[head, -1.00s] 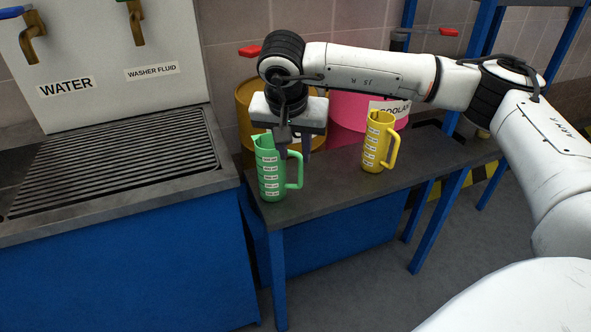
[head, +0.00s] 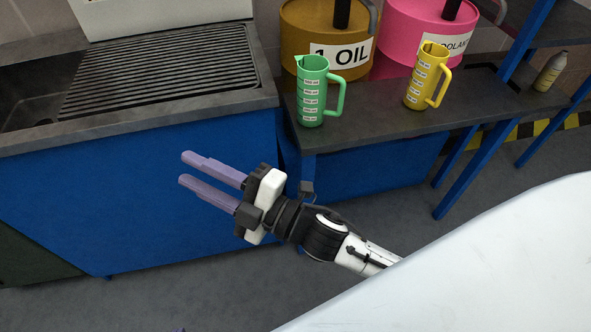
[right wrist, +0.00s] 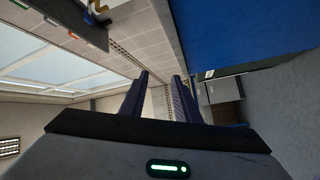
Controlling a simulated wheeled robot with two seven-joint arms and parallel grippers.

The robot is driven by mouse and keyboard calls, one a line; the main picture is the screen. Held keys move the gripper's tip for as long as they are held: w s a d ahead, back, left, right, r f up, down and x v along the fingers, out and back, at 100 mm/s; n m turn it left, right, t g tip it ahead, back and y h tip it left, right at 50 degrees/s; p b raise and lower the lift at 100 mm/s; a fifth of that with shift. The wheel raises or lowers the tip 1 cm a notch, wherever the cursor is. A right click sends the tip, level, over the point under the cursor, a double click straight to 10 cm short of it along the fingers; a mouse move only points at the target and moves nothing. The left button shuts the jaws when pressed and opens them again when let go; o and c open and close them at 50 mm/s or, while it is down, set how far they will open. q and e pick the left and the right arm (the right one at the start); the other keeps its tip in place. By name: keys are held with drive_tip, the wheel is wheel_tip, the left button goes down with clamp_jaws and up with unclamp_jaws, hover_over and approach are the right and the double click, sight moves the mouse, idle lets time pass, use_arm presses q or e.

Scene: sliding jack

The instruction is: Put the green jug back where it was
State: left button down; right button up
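The green jug (head: 312,92) stands upright on the dark bench (head: 372,132), near its left end and in front of the oil drum. Its handle points right. My right gripper (head: 183,168) is below and to the left of the jug, in front of the blue cabinet, clear of the bench. Its two purple fingers are parted with nothing between them. They also show, apart and empty, in the right wrist view (right wrist: 160,90). The jug is not in the right wrist view. My left gripper is not in view.
A yellow jug (head: 422,76) stands on the bench to the right. Behind are an oil drum (head: 300,22) and a pink coolant drum (head: 400,30). A grated sink counter (head: 150,78) adjoins on the left. A small bottle (head: 549,72) stands far right.

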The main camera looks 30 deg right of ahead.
drive_tip(key=s+d+f+m+g+h, duration=0.1)
drive_tip(key=s+d+f+m+h, duration=0.1)
drive_tip(key=d+f+m+h, duration=0.35)
drive_tip(key=s+d+f+m+g+h, duration=0.1)
drive_tip(key=s+d+f+m+h, duration=0.15)
drive_tip(key=f+m, duration=0.5)
drive_tip(key=s+d+f+m+g, duration=0.2)
drive_tip(key=s+f, duration=0.4)
drive_tip(key=s+d+f+m+g+h+p, duration=0.1)
drive_tip(key=s+d+f+m+g, duration=0.1)
drive_tip(key=s+f, duration=0.4)
drive_tip(key=shift+s+d+f+m+g, duration=0.3)
drive_tip(key=shift+d+m+g, duration=0.1)
drive_tip(key=shift+d+m, duration=0.35)
